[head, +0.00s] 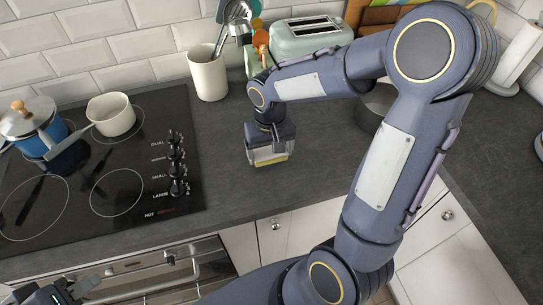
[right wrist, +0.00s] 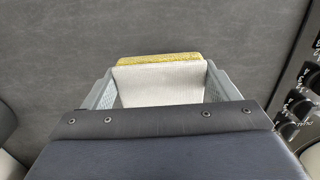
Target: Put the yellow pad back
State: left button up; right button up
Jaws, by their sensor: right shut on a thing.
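The yellow pad (head: 271,160) shows as a thin yellow edge with a pale face, low between the fingers of my right gripper (head: 268,156), above the slate worktop right of the hob. In the right wrist view, the pad's yellow edge (right wrist: 160,60) and whitish ribbed face lie between the two grey fingers of the right gripper (right wrist: 160,88), which is shut on it. I cannot tell whether the pad touches the worktop. My left gripper (head: 68,291) is at the bottom left corner in the head view, partly cut off, in front of the oven; its opening is unclear.
The black hob (head: 120,195) with knobs, a blue pot (head: 40,128) and a white saucepan (head: 112,114) is on the left. A utensil crock (head: 208,75) and a green toaster (head: 310,38) stand at the back. A round grey vessel (head: 375,105) is partly behind my right arm. Worktop in front of the pad is clear.

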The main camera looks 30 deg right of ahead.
aim_at(271, 153)
jog(key=shift+w+d+f, duration=0.1)
jog(key=shift+d+f, duration=0.05)
jog(key=shift+f, duration=0.8)
jog(key=shift+d+f, duration=0.1)
jog(key=shift+f, duration=0.85)
jog(key=shift+f, duration=0.2)
jog(key=o, duration=1)
jog(key=shift+c, duration=0.2)
jog(key=shift+r, duration=0.15)
